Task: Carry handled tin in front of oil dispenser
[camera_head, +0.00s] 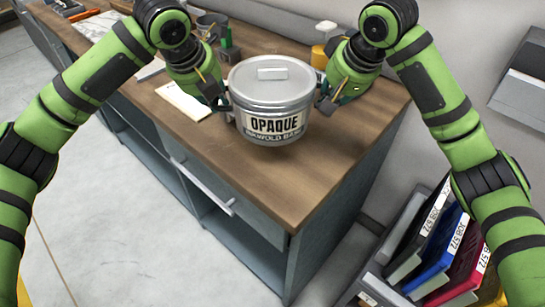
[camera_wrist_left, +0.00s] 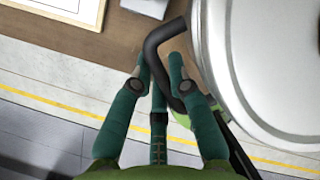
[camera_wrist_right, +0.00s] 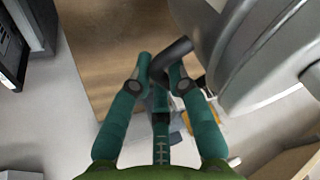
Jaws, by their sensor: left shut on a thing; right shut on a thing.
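The handled tin (camera_head: 272,92) is a grey lidded pot labelled "OPAQUE", upright over the wooden counter in the head view. I cannot tell whether its base touches the wood. My left gripper (camera_head: 221,104) is shut on its left handle; the black handle (camera_wrist_left: 163,38) shows between the fingers in the left wrist view. My right gripper (camera_head: 325,104) is shut on the opposite handle (camera_wrist_right: 172,54), seen in the right wrist view. A yellow bottle with a pale top (camera_head: 322,54), probably the oil dispenser, stands behind the tin, partly hidden by it and my right arm.
The wooden counter (camera_head: 290,185) is bare in front of the tin. A white sheet (camera_head: 183,101) lies to the left. A green item (camera_head: 229,50) and a grey cup (camera_head: 212,22) stand behind. Coloured binders (camera_head: 437,250) stand low at the right. A wall is behind.

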